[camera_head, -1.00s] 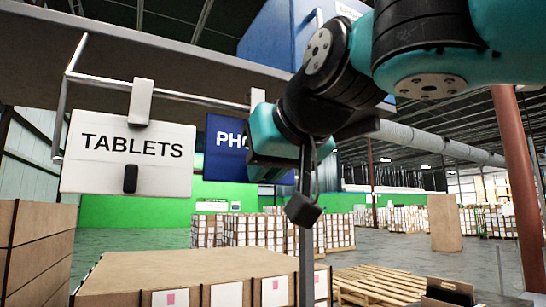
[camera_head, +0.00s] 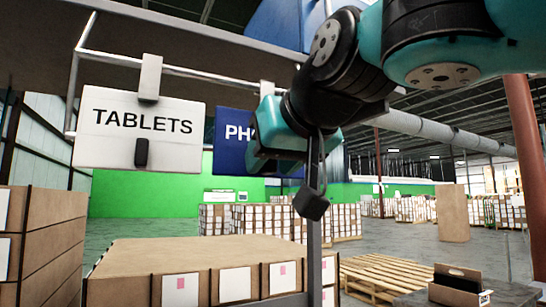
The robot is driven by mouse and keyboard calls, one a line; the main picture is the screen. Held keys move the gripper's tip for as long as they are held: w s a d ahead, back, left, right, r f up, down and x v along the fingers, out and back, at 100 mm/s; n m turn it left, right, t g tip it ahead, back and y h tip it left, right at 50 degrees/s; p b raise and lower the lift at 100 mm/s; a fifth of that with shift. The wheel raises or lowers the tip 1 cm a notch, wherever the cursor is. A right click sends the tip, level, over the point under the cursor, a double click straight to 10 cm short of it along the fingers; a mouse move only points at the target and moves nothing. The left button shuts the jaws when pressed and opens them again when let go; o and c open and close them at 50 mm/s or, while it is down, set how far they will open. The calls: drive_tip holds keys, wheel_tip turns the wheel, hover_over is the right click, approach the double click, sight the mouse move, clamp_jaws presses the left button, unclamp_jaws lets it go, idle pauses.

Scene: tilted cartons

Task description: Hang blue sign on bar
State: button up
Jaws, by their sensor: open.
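The blue sign (camera_head: 232,140) with white letters, of which "PH" shows, hangs upright below the metal bar (camera_head: 190,73). A light hook (camera_head: 267,89) at its top reaches the bar. My gripper (camera_head: 276,145) is open at the right part of the blue sign and covers the rest of its lettering. Whether the fingers touch the sign cannot be told. The white "TABLETS" sign (camera_head: 110,145) hangs by its hook on the same bar to the left, with a dark knob on its front.
A wide shelf (camera_head: 200,45) lies above the bar, with a blue container (camera_head: 285,22) on it. Below stand cartons (camera_head: 190,258), with more cartons (camera_head: 40,240) at left. A wooden pallet (camera_head: 385,272) lies on the floor at right. A thin post (camera_head: 313,245) rises below my arm.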

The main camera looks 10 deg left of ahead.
drive_tip(key=shift+s, duration=0.1)
drive_tip(key=p+v, duration=0.2)
drive_tip(key=v, duration=1.4)
drive_tip(key=w+d+f+n+g+h+p, duration=0.1)
drive_tip(key=w+d+f+g+h+p, duration=0.2)
drive_tip(key=f, duration=0.7)
drive_tip(key=w+d+f+g+h+p, duration=0.15)
drive_tip(key=d+f+p, duration=0.25)
drive_tip(key=f, duration=0.5)
drive_tip(key=s+d+f+g+p, duration=0.1)
drive_tip(key=s+d+f+g, duration=0.2)
drive_tip(key=s+f, duration=0.2)
drive_tip(key=s+d+f+m+g+p, duration=0.1)
drive_tip(key=s+d+f+g, duration=0.2)
drive_tip(key=s+f, duration=0.1)
drive_tip(key=shift+s+d+f, duration=0.2)
drive_tip(key=shift+s+f, duration=0.15)
drive_tip(key=shift+f, duration=0.55)
drive_tip(key=shift+a+y, duration=0.1)
drive_tip(key=shift+y, duration=0.15)
